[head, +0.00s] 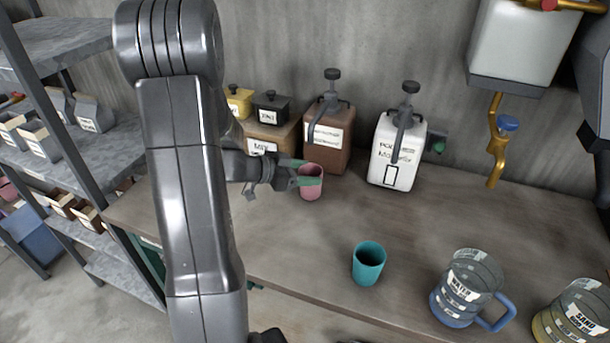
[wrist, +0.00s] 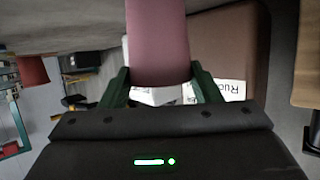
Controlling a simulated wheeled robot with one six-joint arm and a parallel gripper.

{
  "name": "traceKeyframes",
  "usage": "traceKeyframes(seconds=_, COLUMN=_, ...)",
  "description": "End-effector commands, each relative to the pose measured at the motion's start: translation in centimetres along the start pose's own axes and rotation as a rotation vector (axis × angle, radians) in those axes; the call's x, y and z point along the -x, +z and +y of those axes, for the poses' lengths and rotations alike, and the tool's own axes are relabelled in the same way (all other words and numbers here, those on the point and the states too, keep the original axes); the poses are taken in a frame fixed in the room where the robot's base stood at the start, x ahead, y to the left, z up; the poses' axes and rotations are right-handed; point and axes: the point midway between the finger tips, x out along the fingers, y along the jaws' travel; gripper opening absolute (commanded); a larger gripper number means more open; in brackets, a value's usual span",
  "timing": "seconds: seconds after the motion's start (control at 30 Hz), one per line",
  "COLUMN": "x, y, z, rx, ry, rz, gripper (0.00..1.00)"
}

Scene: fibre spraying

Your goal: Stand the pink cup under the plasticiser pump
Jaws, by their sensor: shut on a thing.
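The pink cup (head: 311,190) is between the green fingers of my gripper (head: 308,174), just in front of the brown pump container (head: 331,150). The cup looks upright; I cannot tell whether its base touches the bench. In the wrist view the cup (wrist: 158,40) fills the space between the two fingers (wrist: 160,88), with the brown container (wrist: 228,50) behind it. A white pump container (head: 394,155) stands to the right. Both have dark pump heads with spouts. Their labels are too small or blurred to read fully, so I cannot confirm which is the plasticiser pump.
A teal cup (head: 369,264) stands on the bench (head: 250,240) near the front. A water jug (head: 468,288) and a sand jug (head: 575,315) stand at the right. A brown box marked MIX (head: 268,135) is behind my gripper.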

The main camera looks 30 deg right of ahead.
Motion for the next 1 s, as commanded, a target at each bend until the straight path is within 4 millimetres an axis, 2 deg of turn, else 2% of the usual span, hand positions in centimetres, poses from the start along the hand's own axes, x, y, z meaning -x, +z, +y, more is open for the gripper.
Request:
traceKeyframes(seconds=0.43, x=-0.3, y=0.8, z=0.0, rx=0.0, ry=0.0, rz=0.0, gripper=0.31)
traceKeyframes(seconds=0.47, x=-0.3, y=0.8, z=0.0, rx=-0.001, ry=0.0, rz=0.0, gripper=0.61)
traceKeyframes(seconds=0.57, x=-0.3, y=0.8, z=0.0, rx=-0.001, ry=0.0, rz=0.0, gripper=0.79)
traceKeyframes(seconds=0.9, x=-0.2, y=0.4, z=0.0, rx=-0.003, ry=0.0, rz=0.001, gripper=0.79)
traceKeyframes(seconds=1.0, x=0.9, y=0.4, z=-0.1, rx=-0.002, ry=-0.004, rz=0.002, gripper=0.79)
